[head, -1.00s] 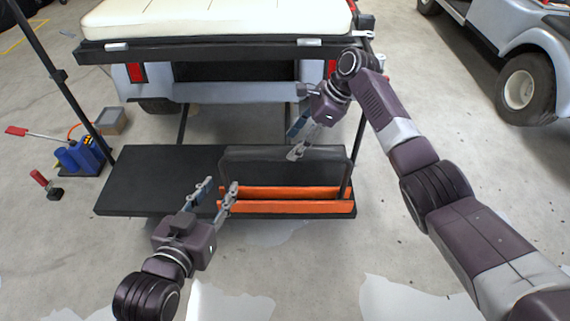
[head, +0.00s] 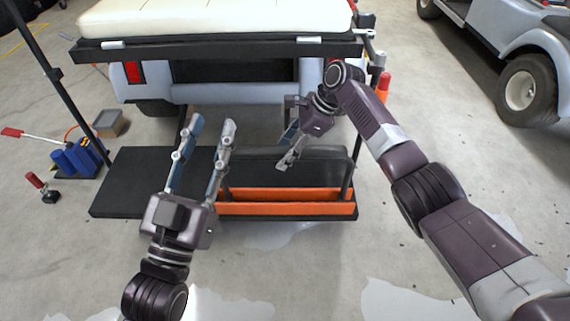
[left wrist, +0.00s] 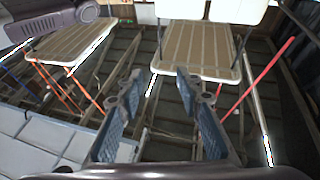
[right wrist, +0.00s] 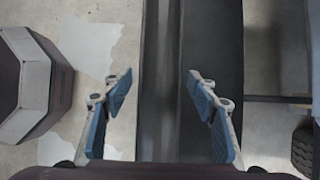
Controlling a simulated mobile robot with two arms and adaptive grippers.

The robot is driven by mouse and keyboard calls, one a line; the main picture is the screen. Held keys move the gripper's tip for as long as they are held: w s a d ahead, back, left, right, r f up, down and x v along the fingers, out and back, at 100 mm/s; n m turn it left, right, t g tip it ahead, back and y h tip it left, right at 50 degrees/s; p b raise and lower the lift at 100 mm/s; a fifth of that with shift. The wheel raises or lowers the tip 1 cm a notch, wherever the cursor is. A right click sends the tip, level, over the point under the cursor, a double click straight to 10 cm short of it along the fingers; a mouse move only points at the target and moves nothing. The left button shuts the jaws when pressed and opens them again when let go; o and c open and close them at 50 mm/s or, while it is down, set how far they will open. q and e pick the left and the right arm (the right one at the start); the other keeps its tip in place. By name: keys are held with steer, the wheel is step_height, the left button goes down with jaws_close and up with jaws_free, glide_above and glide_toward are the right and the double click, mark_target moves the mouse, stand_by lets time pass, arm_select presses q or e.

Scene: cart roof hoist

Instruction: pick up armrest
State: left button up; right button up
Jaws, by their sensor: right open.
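No part is plainly recognisable as an armrest. A dark grey, long padded-looking piece (head: 325,154) stands along the back of the orange-edged tray on the black platform; it may be the armrest, but I cannot tell. My right gripper (head: 287,147) is open above the left part of this dark piece. In the right wrist view, a long dark bar and surface (right wrist: 210,50) runs past the open, empty fingers (right wrist: 160,85). My left gripper (head: 211,125) is open and empty, raised over the middle of the platform. Its open fingers also show in the left wrist view (left wrist: 160,90).
The black platform (head: 140,180) is bare at its left. The orange tray edge (head: 285,209) runs along its front right. The cart's cream seat (head: 215,17) overhangs behind. A blue jack (head: 78,158) stands left by a black post. Another cart (head: 520,60) is at right.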

arm_select(q)
steer(key=shift+w+f, duration=0.2)
steer(key=shift+f, duration=0.25)
stand_by(0.6)
steer(key=shift+f+g+y, duration=0.3)
steer(key=shift+f, duration=0.05)
steer(key=shift+w+a+f+g+p, duration=0.1)
steer(key=shift+w+f+g+p, duration=0.15)
steer(key=shift+f, duration=0.2)
steer(key=shift+w+f+g+p, duration=0.1)
steer(key=shift+f+g, duration=0.15)
steer(key=shift+f, duration=0.15)
arm_select(e)
steer(key=shift+f, duration=0.1)
stand_by(0.3)
arm_select(q)
steer(key=shift+f, duration=0.2)
steer(key=shift+f+g, duration=0.25)
steer(key=shift+g, duration=0.05)
steer(key=shift+w+a+f+g+y+p, duration=0.1)
steer(key=shift+f+g+y+p, duration=0.2)
steer(key=shift+f, duration=0.4)
steer(key=shift+w+a+f+g+p, duration=0.1)
steer(key=shift+f+g, duration=0.3)
steer(key=shift+f, duration=0.3)
arm_select(e)
steer(key=shift+f, duration=0.15)
stand_by(0.5)
jaws_close()
stand_by(0.4)
